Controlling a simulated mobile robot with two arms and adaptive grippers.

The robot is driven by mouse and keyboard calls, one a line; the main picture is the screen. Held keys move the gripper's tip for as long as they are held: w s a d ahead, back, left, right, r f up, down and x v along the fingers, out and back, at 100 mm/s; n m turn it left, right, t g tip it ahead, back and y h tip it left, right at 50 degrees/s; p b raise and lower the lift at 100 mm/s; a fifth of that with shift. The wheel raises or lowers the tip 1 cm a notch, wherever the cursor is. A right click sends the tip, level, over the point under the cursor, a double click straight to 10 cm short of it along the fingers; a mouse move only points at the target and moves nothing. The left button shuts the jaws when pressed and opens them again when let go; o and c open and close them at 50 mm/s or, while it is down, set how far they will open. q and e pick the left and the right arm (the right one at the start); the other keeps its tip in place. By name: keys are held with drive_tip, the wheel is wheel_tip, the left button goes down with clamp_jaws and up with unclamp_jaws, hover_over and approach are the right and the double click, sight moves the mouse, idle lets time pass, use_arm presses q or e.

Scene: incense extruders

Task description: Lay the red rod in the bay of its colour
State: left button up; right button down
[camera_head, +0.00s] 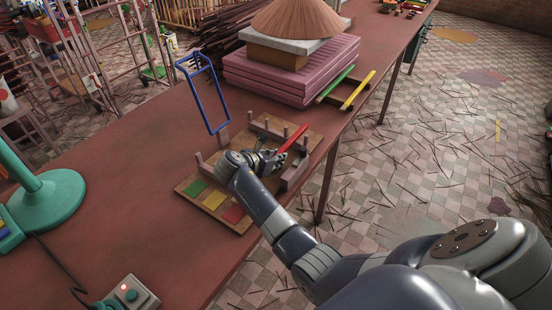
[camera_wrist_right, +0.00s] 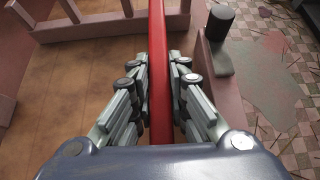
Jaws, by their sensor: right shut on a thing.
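My right gripper (camera_head: 274,158) is shut on the red rod (camera_head: 293,138); in the wrist view the rod (camera_wrist_right: 157,45) runs lengthwise between the fingers (camera_wrist_right: 160,90). The gripper is over the wooden board (camera_head: 262,122), which has upright posts and low rails. Along the board's near edge are a green patch (camera_head: 195,187), a yellow patch (camera_head: 214,200) and a red patch (camera_head: 233,214). In the wrist view the rod crosses above a pinkish rail (camera_wrist_right: 100,24). I cannot tell whether it touches anything below. My arm hides part of the board. My left gripper is not in view.
A green rod (camera_head: 336,84) and a yellow rod (camera_head: 358,90) lie on a wooden rack behind the board. A blue frame (camera_head: 207,97) stands at its back left. Pink slabs (camera_head: 285,75) are stacked behind. The red table (camera_head: 130,200) is clear left of the board.

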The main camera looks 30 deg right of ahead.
drive_tip(key=shift+f, duration=0.35)
drive_tip(key=c, duration=1.6)
unclamp_jaws()
drive_tip(key=shift+f, duration=0.1)
drive_tip(key=shift+o, duration=0.2)
drive_tip(key=shift+a, duration=0.1)
drive_tip(key=shift+s, duration=0.1)
drive_tip(key=shift+r, duration=0.45)
drive_tip(key=v, duration=1.2)
drive_tip(key=shift+r, duration=0.15)
